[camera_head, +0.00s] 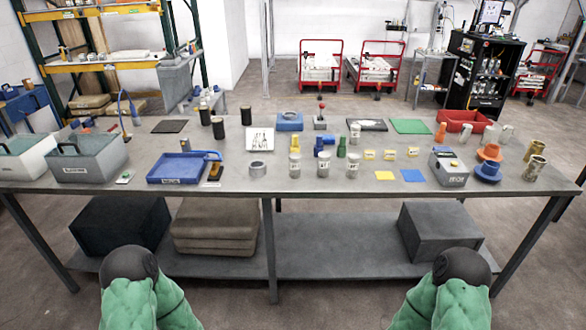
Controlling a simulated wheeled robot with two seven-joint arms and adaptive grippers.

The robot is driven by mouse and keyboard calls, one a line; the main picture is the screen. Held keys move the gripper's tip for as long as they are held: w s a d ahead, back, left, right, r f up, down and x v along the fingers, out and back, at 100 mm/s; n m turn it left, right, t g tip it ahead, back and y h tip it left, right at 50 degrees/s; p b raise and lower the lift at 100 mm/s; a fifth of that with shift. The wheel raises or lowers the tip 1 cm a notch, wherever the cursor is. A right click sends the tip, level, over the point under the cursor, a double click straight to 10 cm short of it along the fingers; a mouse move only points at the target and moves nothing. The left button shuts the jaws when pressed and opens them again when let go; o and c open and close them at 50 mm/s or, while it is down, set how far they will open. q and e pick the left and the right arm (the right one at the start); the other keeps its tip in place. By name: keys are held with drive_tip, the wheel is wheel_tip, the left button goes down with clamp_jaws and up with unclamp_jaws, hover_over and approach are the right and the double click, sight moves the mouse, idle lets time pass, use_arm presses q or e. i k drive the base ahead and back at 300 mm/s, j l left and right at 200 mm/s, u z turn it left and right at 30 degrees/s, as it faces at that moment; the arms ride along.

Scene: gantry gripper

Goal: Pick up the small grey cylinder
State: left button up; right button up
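Several grey, cylinder-like things stand on the long grey table (225,186), and I cannot tell for sure which one is the small grey cylinder. A short, wide grey cylinder (257,169) sits near the front edge, left of centre. To its right stand grey labelled jars, one at the left (295,166), one in the middle (323,165) and one at the right (352,166). Another grey jar (355,134) stands behind them. Two paler cylinders stand at the right, one left (488,134) and one right (506,134). My green arms show at the bottom; neither gripper is in view.
A blue tray (173,173) and grey bins (88,163) stand at the left. At the right are a grey box (447,167), a blue hat-shaped piece (487,171) and a red tray (463,120). Small yellow blocks and flat squares lie right of the jars.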

sight(353, 159)
drive_tip(key=i+l+z, duration=0.5)
drive_tip(key=i+l, duration=0.25)
